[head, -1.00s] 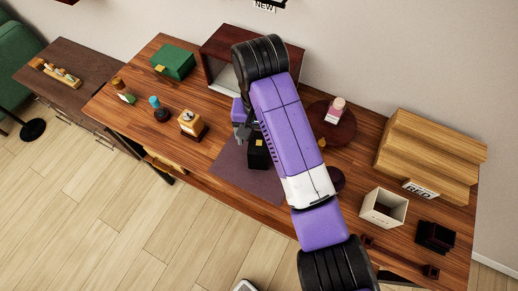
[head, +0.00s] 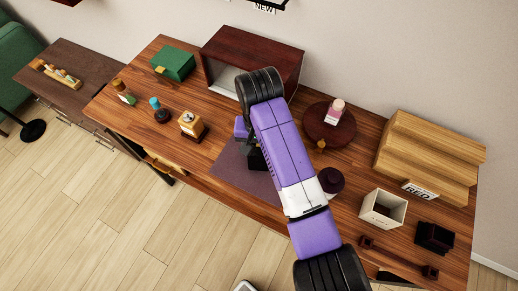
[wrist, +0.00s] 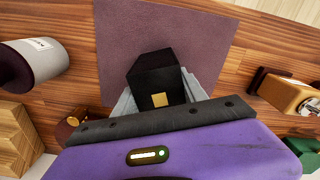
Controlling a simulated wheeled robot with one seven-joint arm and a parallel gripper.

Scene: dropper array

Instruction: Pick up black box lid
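The black box (wrist: 155,72) with a small gold square on its face sits on a dark purple mat (wrist: 205,30). I cannot make out a seam between its lid and its body. In the head view the box (head: 257,160) is mostly hidden behind my arm, and the mat (head: 232,170) shows around it. My gripper (wrist: 158,82) has its grey fingers spread to either side of the box in the wrist view. The fingers lie close along its sides; whether they press on it is unclear.
A dark red open cabinet (head: 262,50) stands behind my arm. A grinder-like wooden item (head: 191,124) and a green box (head: 173,62) are to the left.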

